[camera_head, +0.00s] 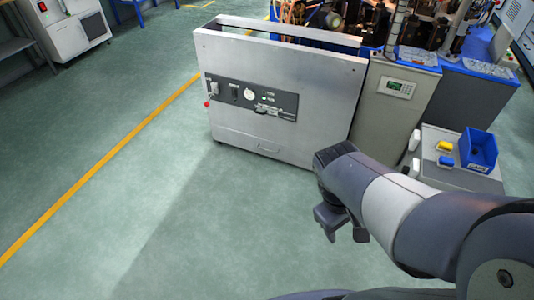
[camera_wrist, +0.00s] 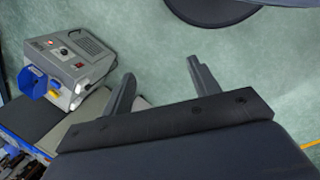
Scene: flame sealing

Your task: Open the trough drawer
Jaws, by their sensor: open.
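The grey steel cabinet (camera_head: 275,70) stands in the upper middle of the head view. My gripper (camera_head: 343,231) hangs over the floor in front and to the right of the cabinet, well apart from the handle. Its two fingers are spread and empty, and they also show in the wrist view (camera_wrist: 160,75). The handle and drawer are not seen in the wrist view.
A grey unit (camera_head: 458,165) with a blue bin (camera_head: 478,150) stands right of the cabinet, close to my arm; it shows in the wrist view (camera_wrist: 75,55). A control panel (camera_head: 250,96) is on the cabinet's front. The floor (camera_head: 150,220) ahead and left is clear.

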